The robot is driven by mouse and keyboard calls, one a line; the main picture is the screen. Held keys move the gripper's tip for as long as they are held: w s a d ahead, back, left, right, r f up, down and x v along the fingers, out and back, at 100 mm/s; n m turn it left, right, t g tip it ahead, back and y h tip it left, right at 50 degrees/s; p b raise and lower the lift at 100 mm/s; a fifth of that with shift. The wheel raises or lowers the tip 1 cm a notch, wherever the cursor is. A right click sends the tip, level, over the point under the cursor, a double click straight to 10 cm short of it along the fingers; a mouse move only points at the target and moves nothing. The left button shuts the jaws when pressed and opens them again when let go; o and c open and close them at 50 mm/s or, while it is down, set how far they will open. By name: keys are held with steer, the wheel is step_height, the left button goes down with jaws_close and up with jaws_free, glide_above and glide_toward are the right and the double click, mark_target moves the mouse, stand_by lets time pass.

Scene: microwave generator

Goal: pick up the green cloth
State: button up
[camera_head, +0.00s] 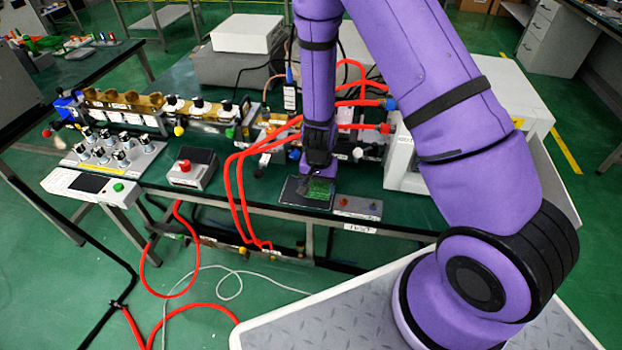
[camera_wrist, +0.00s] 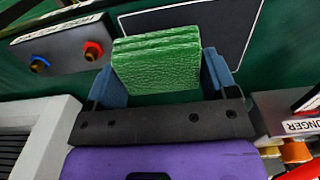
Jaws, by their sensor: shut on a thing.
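The green cloth (camera_wrist: 160,62) is a folded, textured block in the wrist view, held between the two blue fingers of my gripper (camera_wrist: 160,75). In the head view the green cloth (camera_head: 319,189) shows at the dark rectangular pad (camera_head: 290,193) near the front edge of the green table. My gripper (camera_head: 316,178) is over the pad there, shut on the cloth. In the wrist view the pad (camera_wrist: 230,30) lies beyond the cloth. I cannot tell whether the cloth still touches the pad.
A small grey box with knobs (camera_head: 357,207) stands just right of the pad. A box with a red button (camera_head: 192,168) stands to the left. Red hoses (camera_head: 238,190) loop close to the pad's left side. Microwave parts (camera_head: 215,120) line the table behind.

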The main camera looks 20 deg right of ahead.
steer(key=s+d, duration=0.1)
steer(key=s, duration=0.2)
steer(key=s+d, duration=0.1)
steer(key=s, duration=0.3)
steer(key=s+d+r, duration=0.1)
steer(key=s, duration=0.3)
steer(key=shift+d+r, duration=0.1)
steer(key=shift+d, duration=0.05)
steer(key=shift+o, duration=0.5)
steer(key=shift+w, duration=0.1)
steer(key=shift+c, duration=0.3)
